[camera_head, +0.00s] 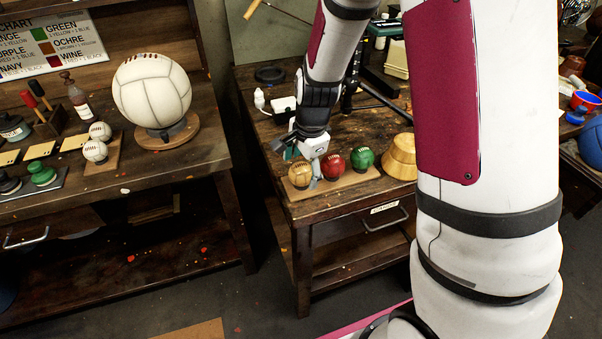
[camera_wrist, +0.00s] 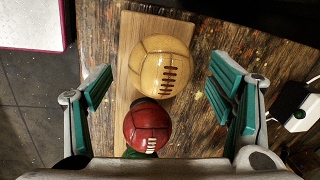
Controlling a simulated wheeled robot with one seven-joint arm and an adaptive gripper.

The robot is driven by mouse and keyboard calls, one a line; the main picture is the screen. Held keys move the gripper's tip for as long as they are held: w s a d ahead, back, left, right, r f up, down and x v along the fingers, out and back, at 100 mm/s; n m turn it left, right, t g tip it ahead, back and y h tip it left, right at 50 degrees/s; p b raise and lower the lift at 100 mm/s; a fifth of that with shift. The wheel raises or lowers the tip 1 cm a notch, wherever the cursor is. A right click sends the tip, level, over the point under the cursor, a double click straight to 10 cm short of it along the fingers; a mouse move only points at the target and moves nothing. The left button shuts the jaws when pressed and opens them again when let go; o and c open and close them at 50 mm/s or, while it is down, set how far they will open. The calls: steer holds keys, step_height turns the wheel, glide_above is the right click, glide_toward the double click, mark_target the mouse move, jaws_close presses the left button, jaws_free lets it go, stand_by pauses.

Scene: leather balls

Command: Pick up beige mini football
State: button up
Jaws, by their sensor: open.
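The beige mini football (camera_head: 301,174) sits at the left end of a wooden board (camera_head: 345,187), beside a red mini football (camera_head: 333,164) and a green one (camera_head: 362,158). My gripper (camera_head: 304,160) is just above and around the beige ball, pointing down. In the wrist view, the beige ball (camera_wrist: 160,67), with dark lacing, lies between and slightly beyond the open green-padded fingers of my gripper (camera_wrist: 161,92). Neither finger visibly touches it. The red ball (camera_wrist: 147,126) lies nearer the palm, and only a sliver of the green ball shows below it.
A yellow wooden block (camera_head: 400,157) stands right of the green ball. A white device (camera_wrist: 291,107) lies right of the fingers. A large white ball (camera_head: 152,91) stands on the left bench. The table's front edge is close to the board.

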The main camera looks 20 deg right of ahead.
steer(key=shift+w+f, duration=0.2)
steer(key=shift+f, duration=0.55)
steer(key=shift+w+f, duration=0.15)
steer(key=shift+f, duration=0.55)
steer(key=shift+c, duration=0.2)
steer(key=c, duration=1.3)
steer(key=shift+o, duration=0.2)
steer(key=shift+r, duration=0.1)
